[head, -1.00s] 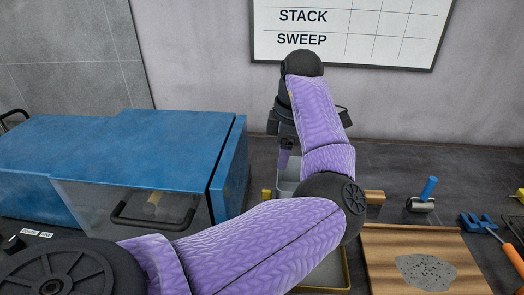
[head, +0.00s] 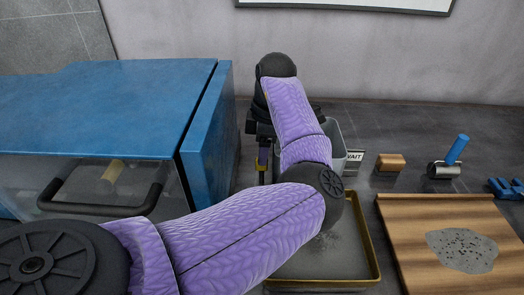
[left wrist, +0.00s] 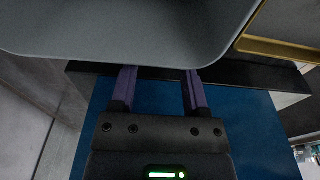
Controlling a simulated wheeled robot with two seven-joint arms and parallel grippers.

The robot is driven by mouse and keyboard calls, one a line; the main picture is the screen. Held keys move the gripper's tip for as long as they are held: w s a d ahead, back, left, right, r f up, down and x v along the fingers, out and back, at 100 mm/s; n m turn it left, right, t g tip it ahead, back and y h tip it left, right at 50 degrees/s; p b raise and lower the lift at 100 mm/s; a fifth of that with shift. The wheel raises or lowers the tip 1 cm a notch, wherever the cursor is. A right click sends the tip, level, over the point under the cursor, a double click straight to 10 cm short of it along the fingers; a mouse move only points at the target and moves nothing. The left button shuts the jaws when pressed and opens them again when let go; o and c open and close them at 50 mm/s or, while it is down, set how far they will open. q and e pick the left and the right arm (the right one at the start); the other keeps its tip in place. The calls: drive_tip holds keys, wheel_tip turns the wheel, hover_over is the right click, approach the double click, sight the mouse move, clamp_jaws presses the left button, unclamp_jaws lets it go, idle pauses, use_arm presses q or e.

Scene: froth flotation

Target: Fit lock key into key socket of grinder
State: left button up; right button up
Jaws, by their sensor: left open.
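My left gripper (head: 263,155) points down between the blue machine (head: 110,105) and a grey bin (head: 338,140), partly hidden by my arm in the head view. In the left wrist view its two purple fingers (left wrist: 160,78) are apart with nothing between them. The blue machine has a clear front panel and a dark handle; I cannot tell whether it is the grinder. I cannot make out the lock key or a key socket in either view. My right gripper is not in view.
A gold-rimmed tray (head: 375,262) lies below my left arm. The grey bin's underside (left wrist: 130,30) fills the wrist view's top.

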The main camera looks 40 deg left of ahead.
sight(262, 170)
use_arm(q)
wheel_tip(262, 170, down, 3)
drive_tip(key=shift+s+a+r, duration=0.1)
drive_tip(key=shift+r, duration=0.15)
drive_tip(key=shift+c, duration=0.5)
clamp_jaws()
drive_tip(key=shift+r, duration=0.1)
